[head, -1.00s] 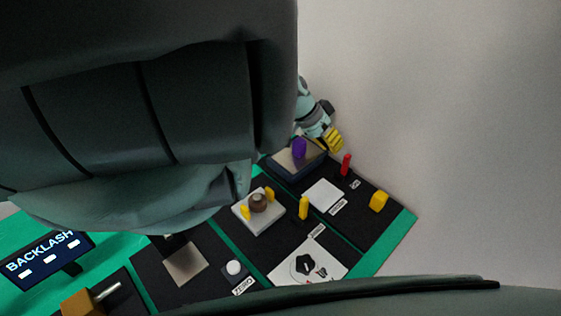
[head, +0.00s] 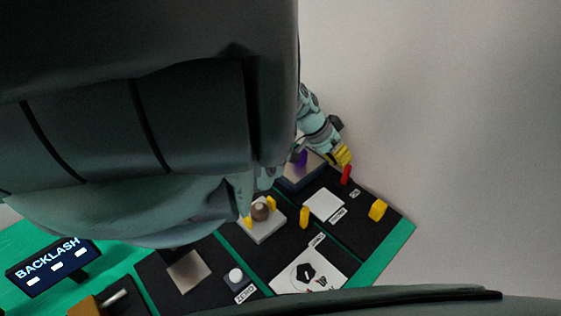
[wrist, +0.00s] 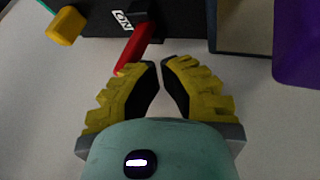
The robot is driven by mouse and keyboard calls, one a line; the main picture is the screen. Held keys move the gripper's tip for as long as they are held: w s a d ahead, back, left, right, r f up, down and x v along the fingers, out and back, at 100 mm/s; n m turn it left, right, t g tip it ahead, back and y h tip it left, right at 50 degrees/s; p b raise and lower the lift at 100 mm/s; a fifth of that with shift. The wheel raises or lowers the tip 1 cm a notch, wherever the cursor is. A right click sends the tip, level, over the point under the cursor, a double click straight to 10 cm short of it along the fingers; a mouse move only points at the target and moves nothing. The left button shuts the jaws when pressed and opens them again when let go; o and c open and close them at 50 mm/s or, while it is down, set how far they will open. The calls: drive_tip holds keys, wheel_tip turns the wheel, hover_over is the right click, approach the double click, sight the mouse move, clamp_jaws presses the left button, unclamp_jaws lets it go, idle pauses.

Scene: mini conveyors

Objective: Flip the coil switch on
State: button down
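The coil switch looks to be the red lever (head: 346,176) on the black panel at the far right, with a small ON label (head: 355,193) beside it. In the wrist view the red lever (wrist: 133,48) slants down from the panel edge, and the ON label (wrist: 122,19) is at its left. My gripper (head: 344,158) is just behind the lever in the head view. In the wrist view my yellow fingers (wrist: 159,62) have their tips almost together with nothing between them. The lever's end is by the left fingertip; whether they touch cannot be told.
A purple piece (head: 300,159) on a box stands left of the gripper. A yellow block (head: 377,209), a white plate (head: 324,204) and a yellow peg (head: 304,217) are nearby on the panels. A pale wall (head: 450,130) is at right. My arm hides much of the left.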

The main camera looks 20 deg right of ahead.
drive_tip(key=shift+s+d+r+m+t+y+p, duration=0.25)
drive_tip(key=shift+s+t+p, duration=0.2)
drive_tip(key=shift+p, duration=0.45)
drive_tip(key=shift+s+d+r+m+t+y+p, duration=0.15)
drive_tip(key=shift+s+r+t+y+p, duration=0.3)
drive_tip(key=shift+p, duration=0.45)
drive_tip(key=shift+s+d+t+p, duration=0.2)
drive_tip(key=shift+s+t+p, duration=0.25)
drive_tip(key=shift+t+p, duration=0.5)
drive_tip(key=shift+s+d+f+m+t+y+p, duration=0.15)
drive_tip(key=shift+s+m+t+y+p, duration=0.15)
drive_tip(key=shift+s+t+y+p, duration=0.3)
drive_tip(key=shift+s+d+f+t, duration=0.1)
drive_tip(key=shift+s+d+t, duration=0.1)
drive_tip(key=shift+t, duration=0.55)
drive_tip(key=shift+f, duration=0.1)
drive_tip(key=shift+w+a, duration=0.1)
drive_tip(key=shift+w+r+p, duration=0.1)
drive_tip(key=shift+r+p, duration=0.8)
drive_tip(key=shift+p, duration=0.05)
